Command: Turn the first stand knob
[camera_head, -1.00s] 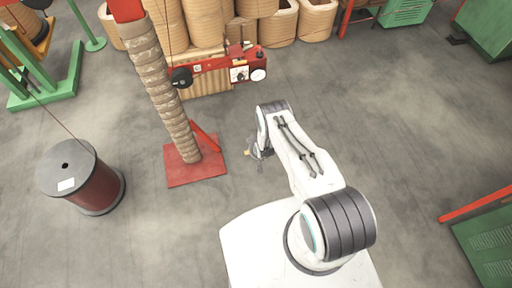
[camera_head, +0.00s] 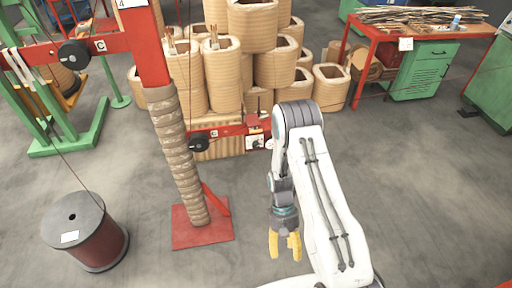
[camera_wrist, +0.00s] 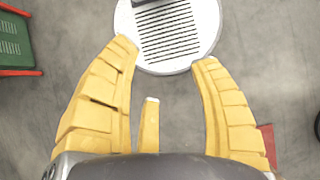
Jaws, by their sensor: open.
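A red stand with a brown-wrapped post (camera_head: 175,150) rises from a red floor plate (camera_head: 202,236) left of my arm. Black round knobs sit on its red arms: an upper knob (camera_head: 74,54) at the upper left and a lower knob (camera_head: 199,142) right of the post. I cannot tell which one is the first knob. My gripper (camera_head: 285,247) hangs to the right of the stand, apart from both knobs. No knob shows in the wrist view.
A dark red wire spool (camera_head: 87,240) stands at the lower left, with a green frame (camera_head: 68,135) behind it. Tan coil tubes (camera_head: 235,80) are piled at the back. A red workbench (camera_head: 430,30) stands at the back right. Bare floor surrounds my gripper.

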